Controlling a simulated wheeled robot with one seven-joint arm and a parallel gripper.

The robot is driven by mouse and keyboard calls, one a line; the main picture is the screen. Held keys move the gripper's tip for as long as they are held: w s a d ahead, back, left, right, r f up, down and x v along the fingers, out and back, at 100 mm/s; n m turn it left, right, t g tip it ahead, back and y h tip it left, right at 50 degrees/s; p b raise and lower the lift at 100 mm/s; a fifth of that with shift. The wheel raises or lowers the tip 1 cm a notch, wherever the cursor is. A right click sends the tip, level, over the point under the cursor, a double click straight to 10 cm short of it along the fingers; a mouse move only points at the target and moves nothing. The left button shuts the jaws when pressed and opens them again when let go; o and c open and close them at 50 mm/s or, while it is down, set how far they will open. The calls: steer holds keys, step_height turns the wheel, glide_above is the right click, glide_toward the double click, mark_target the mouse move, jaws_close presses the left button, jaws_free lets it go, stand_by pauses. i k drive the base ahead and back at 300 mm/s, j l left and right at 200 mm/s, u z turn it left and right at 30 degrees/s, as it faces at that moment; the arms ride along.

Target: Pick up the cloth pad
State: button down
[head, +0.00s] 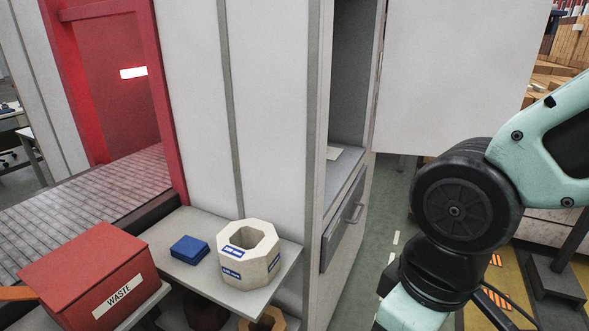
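A small flat blue block-like item (189,249) lies on the grey shelf top at lower centre-left. It may be the cloth pad, but I cannot tell its material. A thin pale flat piece (334,153) lies inside the open grey cabinet compartment; I cannot tell what it is either. My arm shows at the right edge, well to the right of both items. My gripper is out of view.
A cream octagonal container (249,258) with blue labels stands right of the blue item on the grey shelf (200,280). A red WASTE box (84,275) stands left. The cabinet's drawer front (342,220) has a handle. Green floor (385,235) is clear right of it.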

mark_target(190, 250)
steer(key=i+j+u, duration=0.15)
steer(key=j+u, duration=0.15)
steer(key=j, duration=0.15)
steer(key=i+j+u, duration=0.15)
steer(key=j+u, duration=0.2)
steer(key=i+j+u, duration=0.3)
steer(key=j, duration=0.15)
steer(key=i+j+u, duration=0.3)
steer(key=k+j, duration=0.05)
steer(key=k, duration=0.05)
